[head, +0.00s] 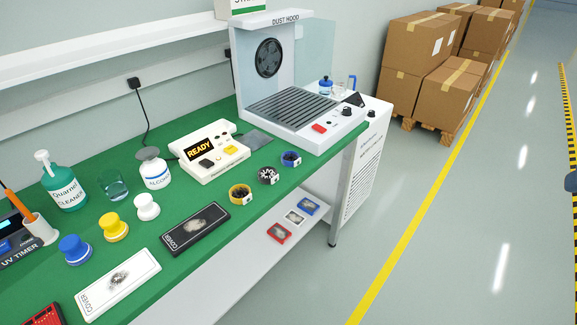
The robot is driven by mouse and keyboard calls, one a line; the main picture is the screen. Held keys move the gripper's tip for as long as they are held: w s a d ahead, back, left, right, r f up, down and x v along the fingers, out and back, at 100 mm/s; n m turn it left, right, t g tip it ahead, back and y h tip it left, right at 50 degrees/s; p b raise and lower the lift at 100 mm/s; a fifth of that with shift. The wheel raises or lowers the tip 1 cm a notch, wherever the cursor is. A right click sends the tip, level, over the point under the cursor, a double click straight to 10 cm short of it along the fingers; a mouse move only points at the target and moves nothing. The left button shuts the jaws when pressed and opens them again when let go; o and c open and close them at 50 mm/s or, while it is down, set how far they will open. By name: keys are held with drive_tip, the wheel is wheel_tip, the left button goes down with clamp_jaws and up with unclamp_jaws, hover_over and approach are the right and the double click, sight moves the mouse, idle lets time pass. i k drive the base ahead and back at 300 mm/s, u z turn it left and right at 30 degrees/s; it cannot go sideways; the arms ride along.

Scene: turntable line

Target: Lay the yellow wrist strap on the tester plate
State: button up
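A cream tester-like device (208,170) with a lit READY display sits on the green bench. Its top has a small dark pad (206,163) and a small yellow patch (231,150); I cannot tell which part is the plate. A thin dark grey sheet (256,139) lies beside its right end. A small yellow ring-shaped item with a dark inside (240,194) lies near the bench's front edge, apart from the device. It may be the yellow wrist strap, but it is too small to be sure. My gripper is not in view.
Similar white (268,176) and blue (291,159) items stand beside the yellow one. A dust hood (302,122) stands at right.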

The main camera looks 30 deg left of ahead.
sight(254, 139)
drive_tip(key=u, duration=0.9)
drive_tip(key=i, duration=0.1)
drive_tip(key=z, duration=1.75)
drive_tip(key=k, duration=2.3)
drive_tip(key=u, duration=1.05)
drive_tip(key=i, duration=1)
